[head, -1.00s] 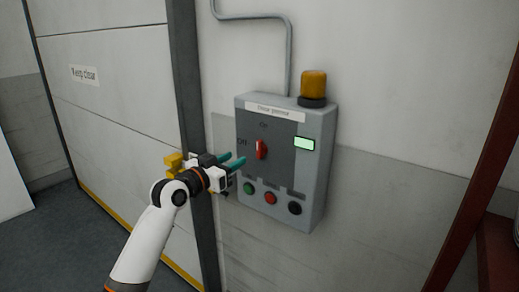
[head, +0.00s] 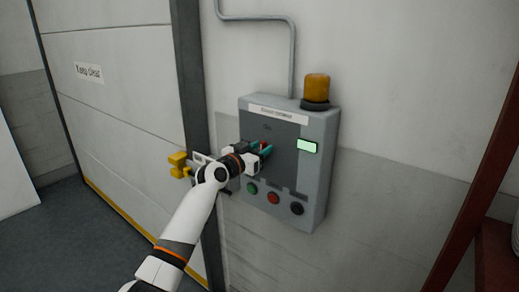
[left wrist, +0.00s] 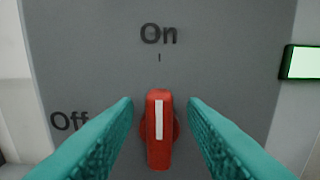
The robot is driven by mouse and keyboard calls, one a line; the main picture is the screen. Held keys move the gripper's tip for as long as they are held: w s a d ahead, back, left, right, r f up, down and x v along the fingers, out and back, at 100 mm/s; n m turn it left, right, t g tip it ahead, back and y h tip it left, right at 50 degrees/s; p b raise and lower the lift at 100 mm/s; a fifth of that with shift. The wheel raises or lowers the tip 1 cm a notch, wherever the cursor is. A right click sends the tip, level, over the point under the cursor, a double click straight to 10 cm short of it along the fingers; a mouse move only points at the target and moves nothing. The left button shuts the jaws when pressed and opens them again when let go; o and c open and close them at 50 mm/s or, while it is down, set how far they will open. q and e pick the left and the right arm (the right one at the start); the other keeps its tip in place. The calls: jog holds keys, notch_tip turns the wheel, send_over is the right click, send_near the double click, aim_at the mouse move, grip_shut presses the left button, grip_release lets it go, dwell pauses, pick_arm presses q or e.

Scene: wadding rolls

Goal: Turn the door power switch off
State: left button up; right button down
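The door power switch is a red knob with a white stripe (left wrist: 158,140). In the left wrist view it stands upright, its stripe towards the "On" mark; "Off" is printed to its left. The grey control box (head: 320,170) holds it on the wall. My left gripper (head: 266,152) is at the box face, its teal fingers open on either side of the knob. In the left wrist view (left wrist: 160,125) gaps show between the fingers and the knob. In the head view the gripper mostly hides the knob. My right gripper is not in view.
Green (head: 252,188), red (head: 273,198) and black (head: 297,209) buttons sit below the switch. An amber lamp (head: 317,88) tops the box, and a lit display (head: 307,146) is on its face. A yellow fitting (head: 178,160) is on the door frame to the left.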

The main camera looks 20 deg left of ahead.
pick_arm(q)
jog(key=c, duration=0.8)
jog(key=shift+o, duration=0.2)
jog(key=shift+n, duration=0.3)
jog(key=n, duration=0.2)
jog(key=shift+w+a+f+n, duration=0.1)
jog(key=shift+a+n, duration=0.1)
jog(key=shift+n, duration=0.1)
jog(key=n, duration=0.4)
jog(key=a+n+p, duration=0.1)
jog(key=n, duration=0.3)
jog(key=f+n, duration=0.1)
jog(key=n, duration=0.3)
jog(key=shift+w+a+f, duration=0.1)
jog(key=shift+w+a, duration=0.05)
jog(key=shift+w, duration=0.1)
jog(key=shift+f+n+p, duration=0.3)
jog(key=shift+n+p, duration=0.35)
jog(key=shift+n, duration=0.65)
jog(key=shift+c, duration=0.2)
jog(key=shift+f, duration=0.1)
